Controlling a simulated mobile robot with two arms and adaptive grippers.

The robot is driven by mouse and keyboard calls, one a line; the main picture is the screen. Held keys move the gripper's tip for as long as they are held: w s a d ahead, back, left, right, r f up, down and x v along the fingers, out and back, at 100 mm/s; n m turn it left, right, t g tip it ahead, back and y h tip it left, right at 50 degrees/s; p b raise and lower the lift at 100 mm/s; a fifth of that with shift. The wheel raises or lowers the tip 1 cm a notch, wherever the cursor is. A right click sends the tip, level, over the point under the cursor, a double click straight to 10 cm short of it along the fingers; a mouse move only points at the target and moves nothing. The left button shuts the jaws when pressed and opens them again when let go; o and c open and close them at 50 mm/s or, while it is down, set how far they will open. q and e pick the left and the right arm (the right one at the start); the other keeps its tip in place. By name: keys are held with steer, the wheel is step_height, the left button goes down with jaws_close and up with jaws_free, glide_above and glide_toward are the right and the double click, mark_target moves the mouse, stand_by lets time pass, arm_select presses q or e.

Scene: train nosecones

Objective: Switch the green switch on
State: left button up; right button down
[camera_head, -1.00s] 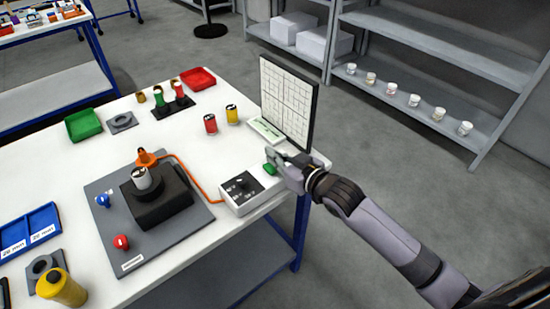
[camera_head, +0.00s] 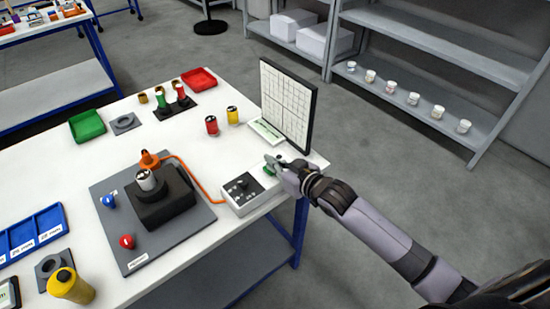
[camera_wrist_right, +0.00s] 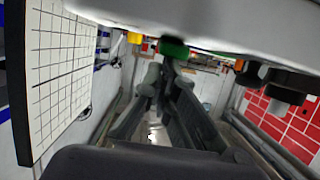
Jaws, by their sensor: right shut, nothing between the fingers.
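The green switch (camera_head: 270,169) is a small green part at the right end of the white table (camera_head: 105,165), beside the grey-white control box (camera_head: 249,190). My right gripper (camera_head: 275,162) is over and right next to it, hiding part of it. In the right wrist view, a green part (camera_wrist_right: 174,48) shows close to the dark fingers (camera_wrist_right: 165,82), which are shut and empty. I cannot tell whether they touch the switch or which way it is set. My left gripper is not in view.
A gridded upright board (camera_head: 288,105) stands just behind the right gripper. An orange cable (camera_head: 198,181) runs from the control box to the grey plate (camera_head: 190,227) with a black block (camera_head: 163,205). Red and yellow cylinders stand further back. Floor right of the table is clear.

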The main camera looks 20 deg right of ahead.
steer(key=shift+w+a+r+p, duration=0.15)
steer(key=shift+w, duration=0.25)
steer(key=shift+w+a+r+p, duration=0.1)
steer(key=shift+w+p, duration=0.05)
steer(key=shift+w, duration=0.2)
steer(key=shift+r, duration=0.2)
steer(key=r+p, duration=0.4)
steer(key=p, duration=0.1)
steer(key=shift+w+a+r, duration=0.1)
steer(key=shift+w+r, duration=0.25)
steer(key=shift+s+d+f+b, duration=0.15)
steer(key=shift+s+f+b, duration=0.05)
steer(key=shift+s+b, duration=0.25)
steer(key=shift+s+d+f+b, duration=0.1)
steer(key=shift+s+f+b, duration=0.1)
steer(key=shift+s+b, duration=0.25)
steer(key=r+b+v, duration=0.1)
steer(key=v, duration=0.7)
